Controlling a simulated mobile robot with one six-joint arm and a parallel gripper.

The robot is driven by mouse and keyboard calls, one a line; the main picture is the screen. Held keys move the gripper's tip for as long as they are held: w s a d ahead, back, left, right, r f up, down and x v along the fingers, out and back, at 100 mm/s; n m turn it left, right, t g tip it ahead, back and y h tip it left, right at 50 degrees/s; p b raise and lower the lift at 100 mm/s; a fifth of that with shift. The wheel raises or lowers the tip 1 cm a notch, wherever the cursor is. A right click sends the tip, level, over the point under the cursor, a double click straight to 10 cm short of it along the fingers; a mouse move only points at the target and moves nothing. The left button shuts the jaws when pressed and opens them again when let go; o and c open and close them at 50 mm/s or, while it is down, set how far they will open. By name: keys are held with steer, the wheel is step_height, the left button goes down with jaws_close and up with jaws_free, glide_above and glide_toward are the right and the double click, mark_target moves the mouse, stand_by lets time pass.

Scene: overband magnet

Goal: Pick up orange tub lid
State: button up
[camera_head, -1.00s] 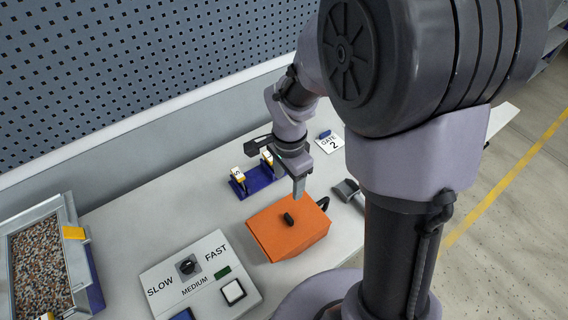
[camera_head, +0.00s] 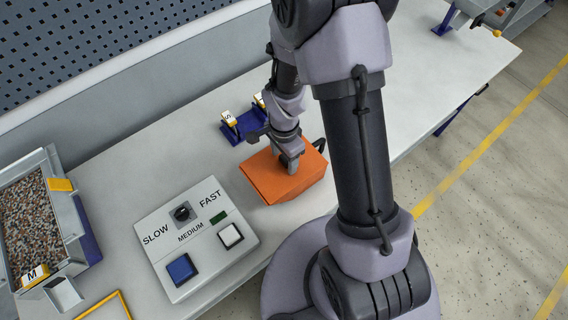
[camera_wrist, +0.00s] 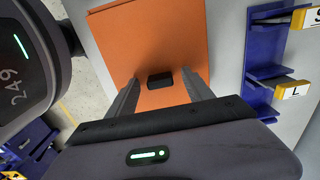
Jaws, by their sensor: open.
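The orange tub lid (camera_head: 262,178) lies flat on top of the orange tub (camera_head: 297,190) on the table. In the wrist view the lid (camera_wrist: 155,45) fills the upper middle, with its small black knob (camera_wrist: 159,80) near its centre. My gripper (camera_head: 289,165) is over the lid and hides the knob in the head view. In the wrist view my gripper (camera_wrist: 160,92) is open, with one finger on each side of the knob and a gap to it. I cannot tell how far the fingertips are above the lid.
A control box (camera_head: 196,238) with a speed dial and buttons stands in front left of the tub. A blue rack (camera_head: 238,127) with yellow-topped tags stands behind it. A bin of mixed granules (camera_head: 42,220) is at the far left.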

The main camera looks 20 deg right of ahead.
jaws_close()
steer(key=shift+r, duration=0.1)
